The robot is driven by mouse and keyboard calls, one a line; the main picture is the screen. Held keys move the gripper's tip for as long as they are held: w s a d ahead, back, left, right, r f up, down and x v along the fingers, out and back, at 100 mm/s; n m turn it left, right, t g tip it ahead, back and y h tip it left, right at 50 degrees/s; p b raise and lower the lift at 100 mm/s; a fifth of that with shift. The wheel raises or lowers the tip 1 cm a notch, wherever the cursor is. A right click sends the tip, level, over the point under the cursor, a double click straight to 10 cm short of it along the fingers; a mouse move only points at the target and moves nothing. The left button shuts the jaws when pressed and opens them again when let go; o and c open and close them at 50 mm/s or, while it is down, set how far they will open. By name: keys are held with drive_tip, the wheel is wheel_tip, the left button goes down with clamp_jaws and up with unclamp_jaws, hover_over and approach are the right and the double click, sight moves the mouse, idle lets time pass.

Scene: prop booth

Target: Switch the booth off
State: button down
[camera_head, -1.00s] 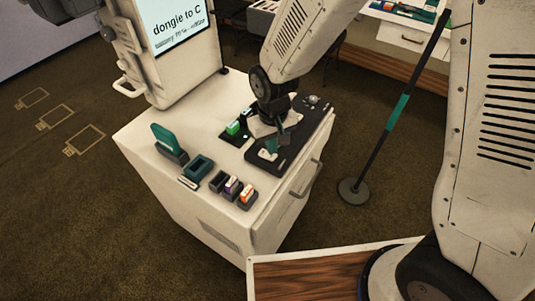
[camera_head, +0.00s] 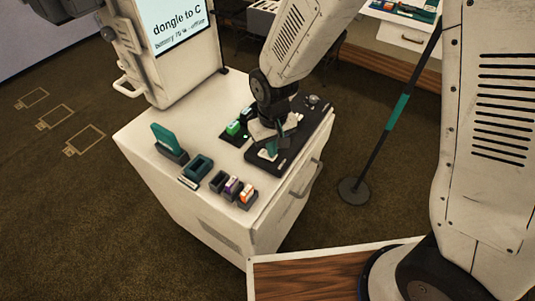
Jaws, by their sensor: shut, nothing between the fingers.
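The booth is a white cabinet (camera_head: 140,150) with an upright screen (camera_head: 178,22) that reads "dongle to C", with a smaller line below that is hard to read. A black control panel (camera_head: 293,150) lies along the right side of its top. My gripper (camera_head: 270,153) is shut and empty, pointing down at the near end of this panel. Its tips are at or just above a small white switch (camera_head: 262,156), which they partly cover. I cannot tell whether they touch it or which way it is set. A round knob (camera_head: 314,99) sits at the panel's far end.
Left of the panel are a green block (camera_head: 233,128) in a dark holder, a teal upright piece (camera_head: 165,138), a teal tray (camera_head: 198,167) and small holders with purple and orange pieces (camera_head: 247,193). A post (camera_head: 381,138) on a round base stands right of the cabinet.

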drive_tip(key=shift+f, duration=0.5)
drive_tip(key=shift+r, duration=3.55)
drive_tip(key=s+d+r+m+t, duration=0.1)
drive_tip(key=s+d+r+m, duration=0.3)
drive_tip(key=s+d+r, duration=1.5)
drive_tip(key=shift+s+d+r, duration=0.25)
drive_tip(key=shift+d+r, duration=0.1)
drive_tip(key=shift+d, duration=0.6)
